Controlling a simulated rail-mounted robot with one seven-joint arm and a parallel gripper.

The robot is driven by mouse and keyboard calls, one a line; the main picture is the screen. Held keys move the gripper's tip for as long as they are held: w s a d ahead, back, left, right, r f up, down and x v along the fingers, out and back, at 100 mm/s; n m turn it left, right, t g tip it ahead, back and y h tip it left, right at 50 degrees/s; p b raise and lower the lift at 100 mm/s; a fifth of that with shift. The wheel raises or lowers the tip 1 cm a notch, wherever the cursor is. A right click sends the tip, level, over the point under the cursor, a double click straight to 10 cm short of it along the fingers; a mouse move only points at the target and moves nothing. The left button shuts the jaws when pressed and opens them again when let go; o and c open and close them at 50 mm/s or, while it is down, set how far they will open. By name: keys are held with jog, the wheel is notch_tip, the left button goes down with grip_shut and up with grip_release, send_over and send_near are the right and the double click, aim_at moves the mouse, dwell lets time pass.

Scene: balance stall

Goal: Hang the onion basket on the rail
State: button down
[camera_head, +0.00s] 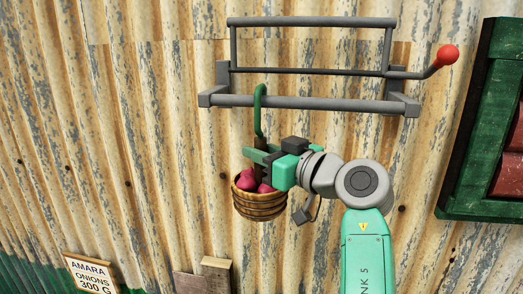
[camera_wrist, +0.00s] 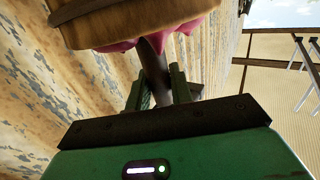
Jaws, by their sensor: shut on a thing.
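The onion basket (camera_head: 260,206) is a brown slatted basket with pink-red onions (camera_head: 247,181) in it, hanging about upright below the rail (camera_head: 320,103). A dark stem rises from it to a green hook (camera_head: 258,112). My gripper (camera_head: 258,158) is shut on the stem just above the onions. The hook's bend shows at the grey lower rail, left of its middle. I cannot tell whether it is over the bar or in front of it. In the wrist view, my gripper (camera_wrist: 168,88) has the stem between its fingers, and the basket (camera_wrist: 120,18) shows at the top.
Above the rail is a grey swing frame (camera_head: 312,22) with a red-knobbed crank (camera_head: 446,55) at right. A corrugated wall stands behind. A green-framed box (camera_head: 470,150) is at right, and an onion sign reading 300 g (camera_head: 90,273) at lower left.

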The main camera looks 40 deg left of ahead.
jog(key=c, duration=1.1)
grip_release()
jog(key=shift+c, duration=0.2)
jog(key=d+b, duration=0.2)
jog(key=d, duration=0.5)
jog(key=shift+d, duration=0.4)
jog(key=shift+s, duration=0.1)
